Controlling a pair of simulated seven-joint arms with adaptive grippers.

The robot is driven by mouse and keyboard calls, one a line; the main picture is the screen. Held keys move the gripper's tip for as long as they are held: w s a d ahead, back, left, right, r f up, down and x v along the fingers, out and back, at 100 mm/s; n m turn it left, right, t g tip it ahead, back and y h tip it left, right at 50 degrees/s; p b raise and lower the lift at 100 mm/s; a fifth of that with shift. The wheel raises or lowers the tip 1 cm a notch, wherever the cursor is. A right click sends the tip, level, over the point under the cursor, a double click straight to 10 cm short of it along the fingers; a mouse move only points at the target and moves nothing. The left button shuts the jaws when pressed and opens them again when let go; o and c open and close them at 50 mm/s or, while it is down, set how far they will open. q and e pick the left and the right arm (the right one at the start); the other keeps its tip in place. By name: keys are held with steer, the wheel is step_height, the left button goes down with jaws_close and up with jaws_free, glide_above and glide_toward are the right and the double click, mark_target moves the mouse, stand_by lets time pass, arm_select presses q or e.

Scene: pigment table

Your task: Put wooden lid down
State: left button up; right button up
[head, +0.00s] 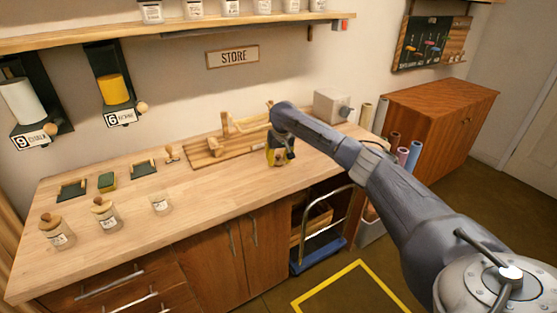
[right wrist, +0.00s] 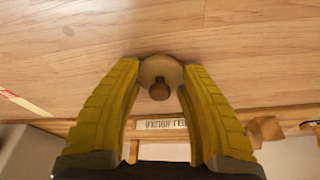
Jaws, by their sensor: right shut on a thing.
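The wooden lid (right wrist: 163,72) is a pale round disc with a darker knob. In the right wrist view it sits between the yellow fingertips of my right gripper (right wrist: 163,75), which is shut on it, with bare tabletop behind. I cannot tell whether it touches the table. In the head view the right gripper (head: 280,156) is low over the worktop's right part, and the lid is not clear there. An open glass jar (head: 160,205) stands on the worktop (head: 225,185) to the left, without a lid. My left gripper is not in view.
Two jars with wooden lids, one at the far left (head: 60,234) and one beside it (head: 107,217), stand near the front edge. The worktop's middle front is clear.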

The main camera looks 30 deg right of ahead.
steer(key=o, duration=1)
steer(key=shift+f, duration=0.1)
steer(key=v, duration=1.2)
